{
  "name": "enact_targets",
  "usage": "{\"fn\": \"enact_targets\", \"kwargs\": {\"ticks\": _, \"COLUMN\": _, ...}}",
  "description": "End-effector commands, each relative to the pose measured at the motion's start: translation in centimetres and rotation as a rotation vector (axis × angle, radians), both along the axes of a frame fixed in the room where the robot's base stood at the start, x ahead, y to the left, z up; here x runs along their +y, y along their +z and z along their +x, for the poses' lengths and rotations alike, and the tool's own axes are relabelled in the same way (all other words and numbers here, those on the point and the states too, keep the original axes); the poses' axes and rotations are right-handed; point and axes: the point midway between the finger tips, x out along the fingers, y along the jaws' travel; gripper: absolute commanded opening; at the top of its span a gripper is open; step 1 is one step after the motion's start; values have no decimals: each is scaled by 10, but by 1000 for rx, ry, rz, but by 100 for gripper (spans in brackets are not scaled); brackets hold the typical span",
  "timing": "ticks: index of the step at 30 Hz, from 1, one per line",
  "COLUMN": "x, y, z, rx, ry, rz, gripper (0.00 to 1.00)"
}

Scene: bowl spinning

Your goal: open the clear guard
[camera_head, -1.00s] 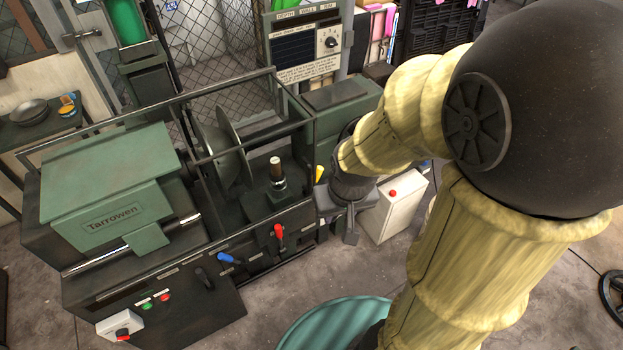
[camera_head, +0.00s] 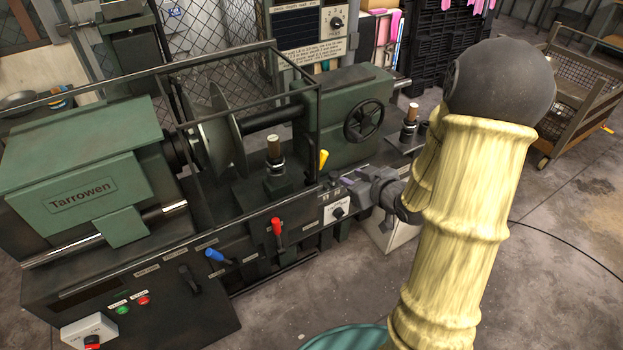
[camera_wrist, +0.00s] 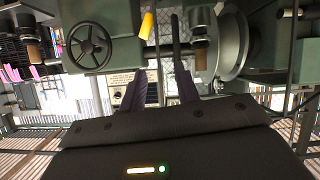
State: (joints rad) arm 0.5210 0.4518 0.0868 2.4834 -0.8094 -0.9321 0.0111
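The clear guard (camera_head: 233,56) is a dark-framed box with see-through panels on the green Tarrowen machine. It stands around the metal discs (camera_head: 216,140) and looks closed. A yellow handle (camera_head: 323,158) sticks up by its right front corner; it also shows in the wrist view (camera_wrist: 147,25). My gripper (camera_head: 345,182) is at the machine's front, just right of and below that handle, its fingers toward the machine. In the wrist view my gripper (camera_wrist: 166,45) has its fingers apart with nothing visible between them. The yellow handle lies beside one finger; contact is not clear.
A green housing with a handwheel (camera_head: 364,121) stands right of the guard. Red (camera_head: 277,227) and blue (camera_head: 214,255) levers stick out from the machine's front. A mesh cart (camera_head: 580,90) is at the right; floor between is open.

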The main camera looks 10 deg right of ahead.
Motion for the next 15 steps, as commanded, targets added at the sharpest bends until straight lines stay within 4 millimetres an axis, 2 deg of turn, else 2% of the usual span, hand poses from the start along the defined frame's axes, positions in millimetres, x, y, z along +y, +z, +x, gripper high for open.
{"fn": "enact_targets", "kwargs": {"ticks": 1, "x": -4, "y": -26, "z": 0, "rx": -49, "ry": 24, "rz": 38, "gripper": 32}}
{"fn": "enact_targets", "kwargs": {"ticks": 6, "x": -6, "y": -48, "z": -6, "rx": -238, "ry": 124, "rz": 181, "gripper": 32}}
{"fn": "enact_targets", "kwargs": {"ticks": 10, "x": -9, "y": -50, "z": -14, "rx": -339, "ry": 169, "rz": 265, "gripper": 32}}
{"fn": "enact_targets", "kwargs": {"ticks": 15, "x": -9, "y": -44, "z": -18, "rx": -379, "ry": 188, "rz": 300, "gripper": 32}}
